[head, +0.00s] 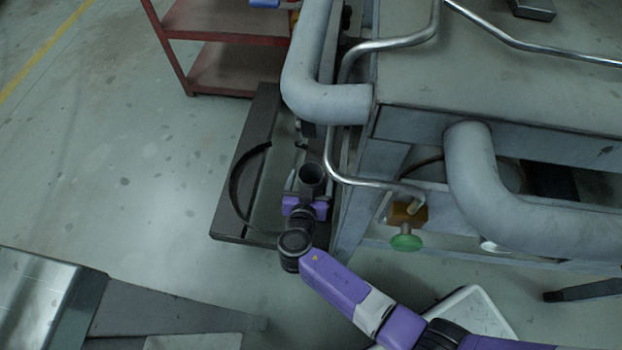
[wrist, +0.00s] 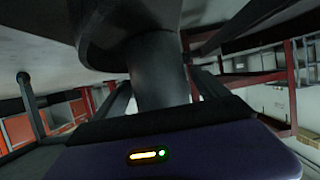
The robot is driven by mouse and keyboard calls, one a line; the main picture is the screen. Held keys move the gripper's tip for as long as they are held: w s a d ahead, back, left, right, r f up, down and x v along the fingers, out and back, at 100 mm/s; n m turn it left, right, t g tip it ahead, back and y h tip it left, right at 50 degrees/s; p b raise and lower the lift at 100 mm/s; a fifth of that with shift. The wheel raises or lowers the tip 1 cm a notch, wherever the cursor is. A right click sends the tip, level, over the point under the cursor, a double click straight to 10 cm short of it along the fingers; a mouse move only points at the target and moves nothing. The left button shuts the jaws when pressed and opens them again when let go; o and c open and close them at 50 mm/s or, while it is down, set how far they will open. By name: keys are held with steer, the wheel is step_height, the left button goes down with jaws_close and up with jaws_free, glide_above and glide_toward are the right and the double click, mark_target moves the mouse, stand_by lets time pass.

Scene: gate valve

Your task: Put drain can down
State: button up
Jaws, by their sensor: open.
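The drain can appears to be the dark upright cylinder (head: 312,178) with an open round top, over a dark low platform (head: 228,222) beside the bench. My gripper (head: 308,192) is at this cylinder, with its purple body just in front of it. In the wrist view the grey cylinder (wrist: 157,75) stands between my two open dark fingers, joined to a wider dark round part (wrist: 105,40). I cannot tell whether the fingers touch it. The can's lower part is hidden by my gripper in the head view.
A thin black curved band (head: 238,185) arcs left of the can. Close on the right are a bent metal rail (head: 355,182), thick grey pipes (head: 325,100) and a valve with a green knob (head: 406,242). A red shelf (head: 225,35) stands behind. Open floor lies left.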

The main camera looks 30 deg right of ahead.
steer(key=p+v, duration=0.4)
steer(key=v, duration=0.8)
steer(key=shift+a, duration=0.1)
